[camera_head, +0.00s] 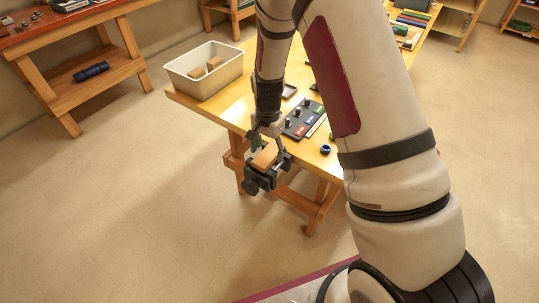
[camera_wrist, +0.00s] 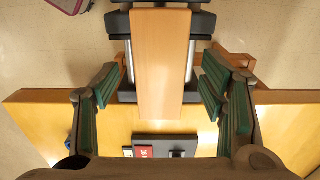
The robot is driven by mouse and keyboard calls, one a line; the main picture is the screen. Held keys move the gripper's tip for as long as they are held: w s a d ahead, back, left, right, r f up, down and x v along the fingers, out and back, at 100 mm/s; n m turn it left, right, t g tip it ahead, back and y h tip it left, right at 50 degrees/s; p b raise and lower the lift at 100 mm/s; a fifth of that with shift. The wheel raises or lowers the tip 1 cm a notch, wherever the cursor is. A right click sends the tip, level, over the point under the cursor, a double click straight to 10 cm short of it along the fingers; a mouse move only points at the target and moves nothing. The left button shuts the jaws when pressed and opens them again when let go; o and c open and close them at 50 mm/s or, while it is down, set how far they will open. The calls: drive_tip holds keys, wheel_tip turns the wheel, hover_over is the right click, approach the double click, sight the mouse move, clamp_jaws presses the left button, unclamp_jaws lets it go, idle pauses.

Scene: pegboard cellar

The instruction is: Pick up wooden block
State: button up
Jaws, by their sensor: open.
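A light-brown wooden block (camera_head: 265,157) lies at a black vise (camera_head: 252,187) by the table's near edge. In the wrist view the block (camera_wrist: 160,55) runs lengthwise over the vise's two metal rods (camera_wrist: 190,62). I cannot tell whether the vise jaws grip it. My gripper (camera_head: 270,140) is just above the block, pointing down. In the wrist view my gripper (camera_wrist: 163,85) is open, with its green-padded fingers apart on both sides of the block and visible gaps between.
A cream bin (camera_head: 190,88) with wooden blocks (camera_head: 214,63) stands on the yellow table (camera_head: 232,105) at left. A dark panel with coloured labels (camera_head: 303,120) and a blue ring (camera_head: 326,150) lie right of my gripper. The floor in front is clear.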

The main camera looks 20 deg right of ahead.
drive_tip(key=shift+f, duration=0.7)
drive_tip(key=c, duration=1.2)
drive_tip(key=shift+c, duration=0.2)
drive_tip(key=shift+r, duration=0.2)
